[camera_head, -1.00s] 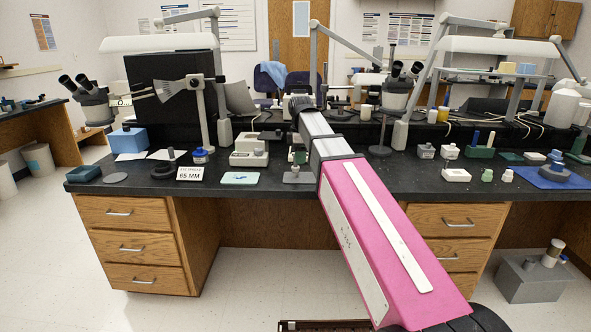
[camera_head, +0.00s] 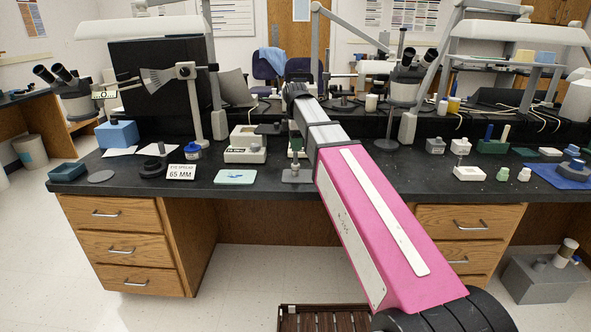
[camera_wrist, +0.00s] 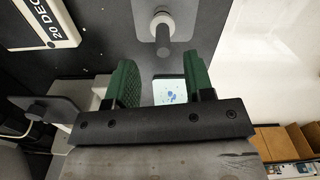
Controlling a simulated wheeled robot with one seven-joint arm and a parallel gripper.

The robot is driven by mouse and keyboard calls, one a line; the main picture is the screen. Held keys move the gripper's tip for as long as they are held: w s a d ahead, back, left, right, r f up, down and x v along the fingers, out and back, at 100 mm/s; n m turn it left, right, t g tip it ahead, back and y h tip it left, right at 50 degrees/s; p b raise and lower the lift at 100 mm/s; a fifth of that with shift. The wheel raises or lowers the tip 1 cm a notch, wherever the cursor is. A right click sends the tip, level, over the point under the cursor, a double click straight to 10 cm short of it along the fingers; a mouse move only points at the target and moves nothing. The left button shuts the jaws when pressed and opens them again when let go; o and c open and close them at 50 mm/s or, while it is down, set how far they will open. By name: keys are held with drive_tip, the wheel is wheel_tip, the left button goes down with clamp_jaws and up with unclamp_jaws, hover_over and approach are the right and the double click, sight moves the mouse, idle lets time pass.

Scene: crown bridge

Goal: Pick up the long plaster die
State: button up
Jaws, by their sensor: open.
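My gripper (camera_wrist: 160,78) has two green fingers, wide apart with nothing held between them. In the head view it is mostly hidden behind my arm. Below the fingers, the wrist view shows a pale pad with blue marks (camera_wrist: 170,90) and a grey post on a stand (camera_wrist: 162,35). No long plaster die is clear in the wrist view. In the head view, a cream upright peg (camera_head: 505,133) stands in a green block (camera_head: 492,147) at the right of the bench, beside a blue peg. I cannot tell whether it is the long plaster die.
The black bench (camera_head: 340,185) carries a white device (camera_head: 245,145), a 65 MM sign (camera_head: 181,172) and a microscope (camera_head: 405,80). Small pale pieces (camera_head: 503,174) and a blue mat (camera_head: 562,176) lie at the right. A grey box (camera_head: 545,277) stands on the floor.

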sight(296, 164)
drive_tip(key=shift+s+f, duration=0.15)
drive_tip(key=shift+f, duration=3)
clamp_jaws()
